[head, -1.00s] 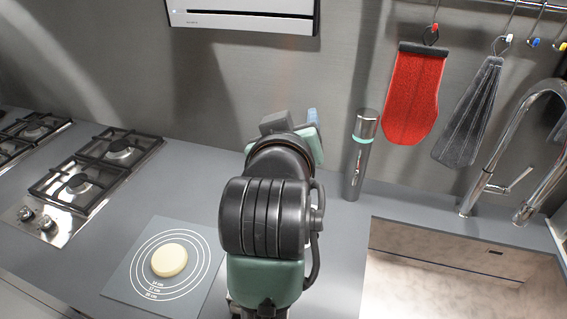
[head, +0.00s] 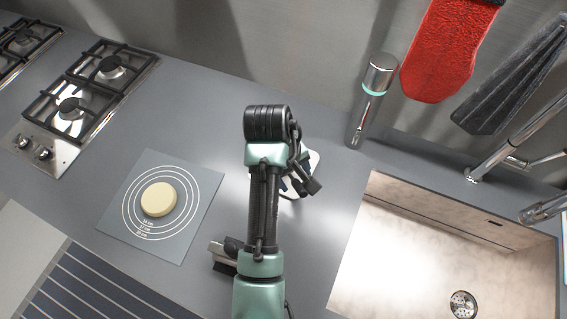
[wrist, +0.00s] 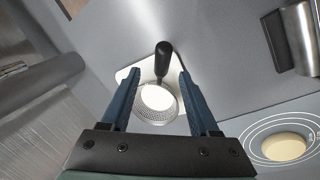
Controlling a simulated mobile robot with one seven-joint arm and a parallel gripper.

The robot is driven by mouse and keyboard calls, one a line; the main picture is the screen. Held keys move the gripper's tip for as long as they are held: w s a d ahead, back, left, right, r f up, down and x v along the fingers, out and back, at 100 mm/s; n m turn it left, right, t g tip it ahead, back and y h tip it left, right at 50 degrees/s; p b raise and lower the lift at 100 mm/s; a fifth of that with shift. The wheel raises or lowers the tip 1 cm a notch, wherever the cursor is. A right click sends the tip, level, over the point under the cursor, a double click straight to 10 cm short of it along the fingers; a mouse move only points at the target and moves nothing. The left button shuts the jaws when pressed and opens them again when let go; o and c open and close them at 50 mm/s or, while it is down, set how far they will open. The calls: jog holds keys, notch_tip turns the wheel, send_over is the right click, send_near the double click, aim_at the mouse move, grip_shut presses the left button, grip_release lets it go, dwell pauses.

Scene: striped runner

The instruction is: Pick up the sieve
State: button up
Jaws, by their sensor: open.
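The sieve (wrist: 157,101) shows in the wrist view, with a round mesh bowl and a black handle pointing away from my gripper. It lies on or over a white flat item (wrist: 128,75); I cannot tell whether they touch. My gripper (wrist: 159,71) is open, with its two blue fingers on either side of the sieve's bowl and nothing visibly clamped. In the head view my arm hides the sieve, and my gripper (head: 298,184) is partly hidden near the white item (head: 313,160).
The sink (head: 400,260) is to the right. A grey mat (head: 188,228) bears a pale round disc (head: 159,199). A metal object (head: 222,250) sits left of my arm. The hob (head: 85,90) is at far left.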

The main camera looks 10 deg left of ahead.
aim_at(296, 182)
jog(key=shift+a+p+x, duration=0.2)
jog(key=shift+p+x, duration=0.35)
jog(key=shift+x, duration=2.15)
jog(key=shift+w, duration=0.1)
jog(key=shift+c, duration=0.2)
grip_shut()
